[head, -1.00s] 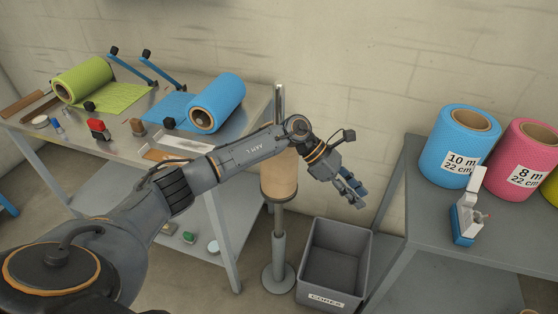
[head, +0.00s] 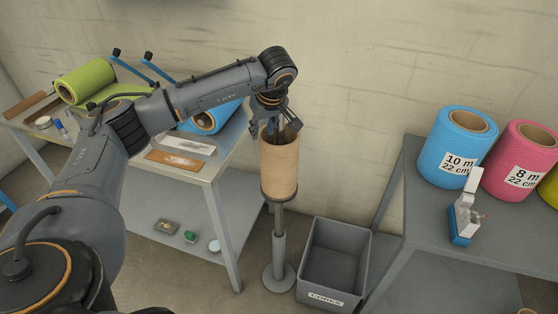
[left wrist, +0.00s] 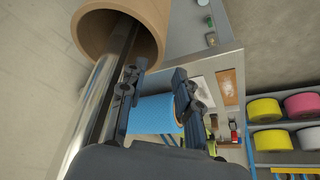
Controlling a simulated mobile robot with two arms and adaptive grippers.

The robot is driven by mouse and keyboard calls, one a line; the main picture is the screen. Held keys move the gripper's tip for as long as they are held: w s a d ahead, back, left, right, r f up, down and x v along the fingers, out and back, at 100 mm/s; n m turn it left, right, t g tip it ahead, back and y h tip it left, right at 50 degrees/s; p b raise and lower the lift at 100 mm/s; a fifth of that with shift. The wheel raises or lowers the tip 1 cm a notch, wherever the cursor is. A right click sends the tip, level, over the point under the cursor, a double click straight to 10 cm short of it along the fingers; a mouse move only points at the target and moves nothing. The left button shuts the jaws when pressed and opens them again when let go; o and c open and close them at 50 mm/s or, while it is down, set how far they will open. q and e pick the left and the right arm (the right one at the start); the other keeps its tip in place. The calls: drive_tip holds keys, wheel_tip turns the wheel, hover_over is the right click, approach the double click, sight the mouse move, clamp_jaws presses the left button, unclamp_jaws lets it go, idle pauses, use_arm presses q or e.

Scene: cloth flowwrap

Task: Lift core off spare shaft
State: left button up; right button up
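The brown cardboard core (head: 279,167) stands upright around the spare shaft, resting on a collar of its floor stand (head: 279,250). In the left wrist view the core's open end (left wrist: 152,30) fills the upper left, with the metal shaft (left wrist: 85,115) running into it. My left gripper (head: 284,122) points down at the core's top rim. In the left wrist view its two fingers (left wrist: 158,72) are apart, one near the core's opening and one outside its wall. Whether they touch the core cannot be told. My right gripper is not in view.
A grey bin labelled CORES (head: 335,262) stands on the floor right of the shaft stand. A worktable (head: 215,165) with green and blue rolls is at left. A table at right holds a blue roll (head: 455,148), a pink roll (head: 522,160) and a white-blue tool (head: 464,218).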

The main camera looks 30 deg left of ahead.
sight(261, 139)
use_arm(q)
drive_tip(key=shift+w+a+f, duration=0.1)
drive_tip(key=shift+a+f, duration=0.1)
drive_tip(key=shift+f, duration=0.3)
drive_tip(key=p+x, duration=0.1)
drive_tip(key=x, duration=0.3)
drive_tip(key=shift+w+f+p, duration=0.15)
drive_tip(key=shift+f+p, duration=0.2)
drive_tip(key=shift+f, duration=0.1)
clamp_jaws()
drive_tip(key=shift+r, duration=0.1)
